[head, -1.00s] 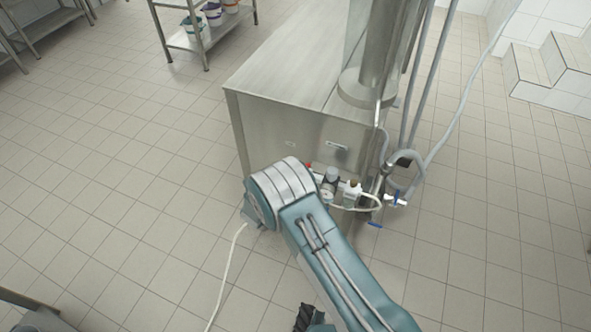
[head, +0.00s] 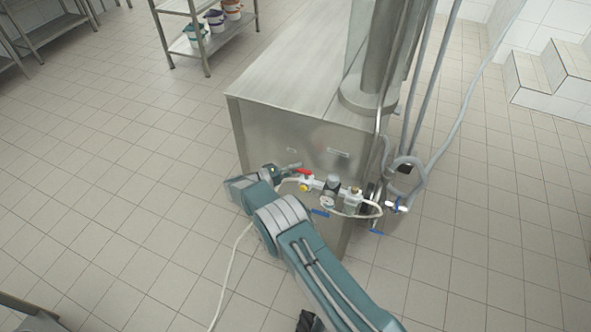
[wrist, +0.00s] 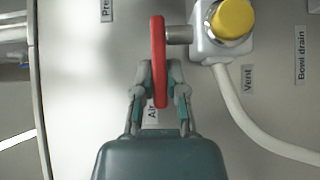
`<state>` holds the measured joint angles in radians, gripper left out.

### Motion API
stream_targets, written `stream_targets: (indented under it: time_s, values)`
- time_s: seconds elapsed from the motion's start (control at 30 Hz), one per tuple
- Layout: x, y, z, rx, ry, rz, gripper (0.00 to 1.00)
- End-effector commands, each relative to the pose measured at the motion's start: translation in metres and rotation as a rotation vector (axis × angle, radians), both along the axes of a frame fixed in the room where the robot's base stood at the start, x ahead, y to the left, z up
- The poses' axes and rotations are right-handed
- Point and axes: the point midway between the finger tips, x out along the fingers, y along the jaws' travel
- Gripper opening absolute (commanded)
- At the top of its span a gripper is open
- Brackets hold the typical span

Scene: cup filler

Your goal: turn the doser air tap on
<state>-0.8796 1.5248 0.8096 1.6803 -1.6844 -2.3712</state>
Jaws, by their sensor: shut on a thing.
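The air tap's red lever handle (wrist: 158,45) runs up and down in the wrist view, in front of a label that reads "Air". It joins a metal stem at the white valve body (wrist: 208,45), which carries a yellow knob (wrist: 235,18). My gripper (wrist: 160,78) is shut on the lower part of the red handle, one finger on each side. In the head view my gripper (head: 291,166) reaches the left end of the row of fittings, where the red handle (head: 304,171) shows. The fingertips are too small there to make out well.
A pressure gauge (head: 327,202), blue-handled taps and a looped grey hose (head: 408,165) lie to the right along the steel cabinet (head: 285,125). A pale hose (wrist: 255,130) curves below the valve. Tiled floor (head: 120,190) is clear to the left.

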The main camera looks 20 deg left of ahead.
Motion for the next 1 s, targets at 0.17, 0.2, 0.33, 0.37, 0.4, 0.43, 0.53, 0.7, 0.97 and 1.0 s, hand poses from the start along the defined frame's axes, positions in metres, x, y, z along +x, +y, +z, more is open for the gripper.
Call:
stream_targets:
  time_s: [0.17, 0.2, 0.33, 0.37, 0.4, 0.43, 0.53, 0.7, 0.97, 1.0]
  values:
    - [-0.0008, 0.0003, -0.0057, 0.000, 0.009, -0.018, 0.00]
    - [-0.0006, 0.0004, -0.0054, 0.000, 0.009, -0.020, 0.00]
    - [-0.0005, 0.0002, -0.0053, 0.000, 0.009, -0.025, 0.00]
    - [-0.0005, 0.0001, -0.0053, 0.000, 0.009, -0.026, 0.00]
    - [-0.0005, 0.0001, -0.0053, -0.001, 0.010, -0.026, 0.00]
    - [-0.0005, 0.0001, -0.0053, -0.001, 0.010, -0.026, 0.00]
    - [-0.0005, 0.0000, -0.0054, -0.001, 0.010, -0.026, 0.00]
    - [-0.0006, -0.0002, -0.0053, -0.001, 0.009, -0.027, 0.31]
    - [0.0002, -0.0007, -0.0024, 0.000, 0.004, -0.028, 0.31]
    - [0.0003, -0.0009, -0.0020, 0.001, 0.004, -0.028, 0.31]
